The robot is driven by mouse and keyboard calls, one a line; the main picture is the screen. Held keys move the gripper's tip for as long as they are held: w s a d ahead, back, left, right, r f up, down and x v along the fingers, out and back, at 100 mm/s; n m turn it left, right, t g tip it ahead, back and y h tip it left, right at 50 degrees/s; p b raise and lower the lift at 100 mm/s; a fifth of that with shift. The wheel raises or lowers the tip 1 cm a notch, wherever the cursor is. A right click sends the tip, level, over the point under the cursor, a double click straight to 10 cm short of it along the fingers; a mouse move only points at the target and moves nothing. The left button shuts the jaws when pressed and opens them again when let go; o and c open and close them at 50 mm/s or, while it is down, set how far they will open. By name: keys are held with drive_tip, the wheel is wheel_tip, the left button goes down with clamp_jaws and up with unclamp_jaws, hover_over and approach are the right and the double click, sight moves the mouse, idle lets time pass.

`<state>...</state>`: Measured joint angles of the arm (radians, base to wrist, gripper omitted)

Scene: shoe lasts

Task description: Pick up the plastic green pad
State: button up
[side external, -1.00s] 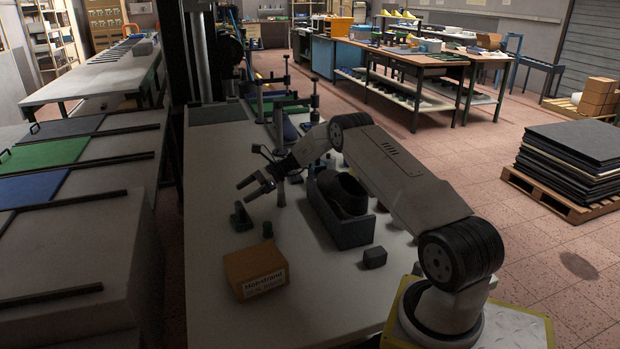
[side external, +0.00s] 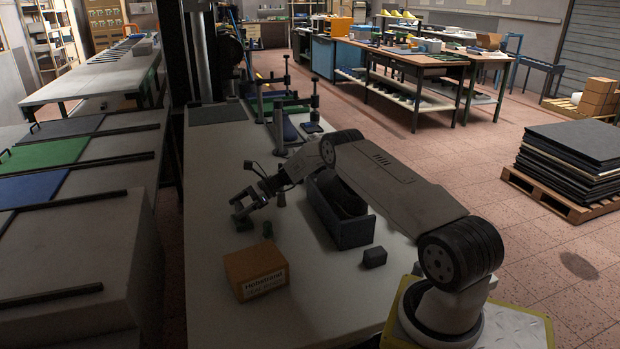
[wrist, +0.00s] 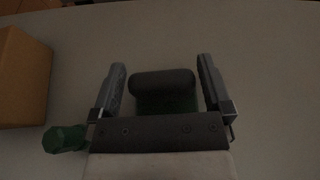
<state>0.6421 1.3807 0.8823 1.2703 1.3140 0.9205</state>
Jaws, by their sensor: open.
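A dark, rounded bar with a dull green part below it, which looks like the green pad (wrist: 165,104), lies between my fingers in the wrist view. In the side view the pad (side external: 242,223) is a small dark shape on the white table, left of the cardboard box's top right. My gripper (wrist: 161,64) is open, with one finger on each side of the pad and gaps showing. In the side view my gripper (side external: 241,200) is low over the pad and partly covers it. Whether the fingers touch it is unclear.
A small green peg-like piece (wrist: 65,138) stands close to my left finger; it also shows in the side view (side external: 267,230). A cardboard box (side external: 256,272) is nearby. A dark open tray (side external: 352,233) and dark block (side external: 374,257) lie right.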

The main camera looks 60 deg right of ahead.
sight(240, 205)
drive_tip(key=c, duration=1)
drive_tip(key=shift+r, duration=0.15)
drive_tip(key=shift+r, duration=0.8)
drive_tip(key=shift+s+r, duration=0.1)
drive_tip(key=shift+r, duration=0.75)
drive_tip(key=s+a+r, duration=0.4)
drive_tip(key=s+r, duration=0.5)
drive_tip(key=s, duration=0.4)
drive_tip(key=shift+a+r, duration=0.2)
drive_tip(key=shift+r, duration=0.05)
